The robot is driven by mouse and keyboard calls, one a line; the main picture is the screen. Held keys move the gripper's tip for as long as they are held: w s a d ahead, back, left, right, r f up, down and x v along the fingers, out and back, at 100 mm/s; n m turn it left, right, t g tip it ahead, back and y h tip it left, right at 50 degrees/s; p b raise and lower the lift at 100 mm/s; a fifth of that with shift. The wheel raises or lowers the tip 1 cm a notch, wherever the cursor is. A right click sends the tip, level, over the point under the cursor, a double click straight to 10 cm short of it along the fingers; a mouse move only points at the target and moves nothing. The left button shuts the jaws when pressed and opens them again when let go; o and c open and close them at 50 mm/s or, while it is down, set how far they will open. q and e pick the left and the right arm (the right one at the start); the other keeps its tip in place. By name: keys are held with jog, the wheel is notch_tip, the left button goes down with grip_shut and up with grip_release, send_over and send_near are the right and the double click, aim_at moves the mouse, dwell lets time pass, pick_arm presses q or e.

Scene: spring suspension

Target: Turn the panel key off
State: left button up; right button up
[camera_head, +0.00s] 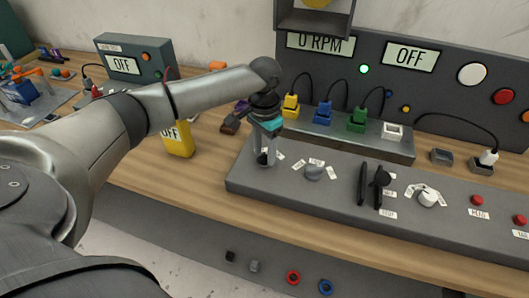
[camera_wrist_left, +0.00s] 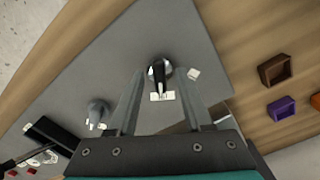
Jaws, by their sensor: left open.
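The panel key (camera_wrist_left: 158,72) is a dark key in a round silver lock on the grey control panel (camera_head: 310,199). In the left wrist view it shows between the fingers, near their tips, with a small white label below it. My left gripper (camera_head: 265,150) points down over the panel's left end. Its fingers (camera_wrist_left: 159,85) are open, one on each side of the key. I cannot tell whether they touch it. In the head view the gripper mostly hides the key. My right gripper is not in view.
A grey knob (camera_head: 313,172), black levers (camera_head: 370,185), a white knob (camera_head: 427,198) and red buttons (camera_head: 477,200) stand to the right on the panel. Behind are yellow, blue and green plugs (camera_head: 323,112). A yellow meter (camera_head: 178,138) stands left, under my arm.

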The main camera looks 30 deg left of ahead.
pick_arm(q)
jog(key=shift+f, duration=0.15)
jog(key=shift+c, duration=0.2)
grip_shut()
dwell(0.4)
